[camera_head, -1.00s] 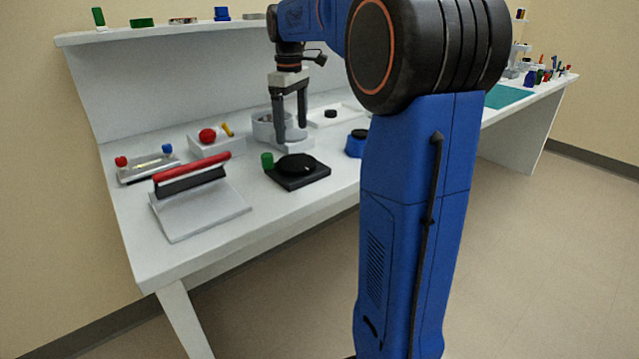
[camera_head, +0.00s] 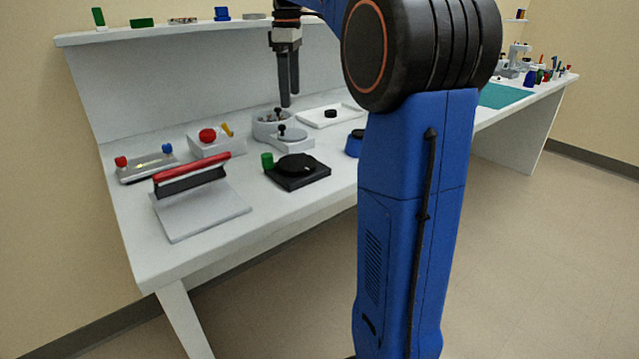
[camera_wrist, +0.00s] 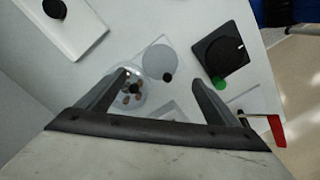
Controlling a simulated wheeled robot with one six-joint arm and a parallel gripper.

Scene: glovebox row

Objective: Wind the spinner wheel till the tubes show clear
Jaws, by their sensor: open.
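The spinner stands on the white bench, its grey round bowl (camera_head: 266,126) beside a flat grey wheel (camera_head: 293,135) with a small black knob (camera_head: 282,130). In the wrist view the bowl (camera_wrist: 140,78) holds several small brownish round shapes, likely the tubes; their clearness cannot be told.
A black square plate with a dial (camera_head: 297,171) and a green knob (camera_head: 267,160) stand in front of the spinner. A red-handled press (camera_head: 192,175) and a box with a red button (camera_head: 208,136) are left. A white plate with a black knob (camera_head: 331,114) lies behind right.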

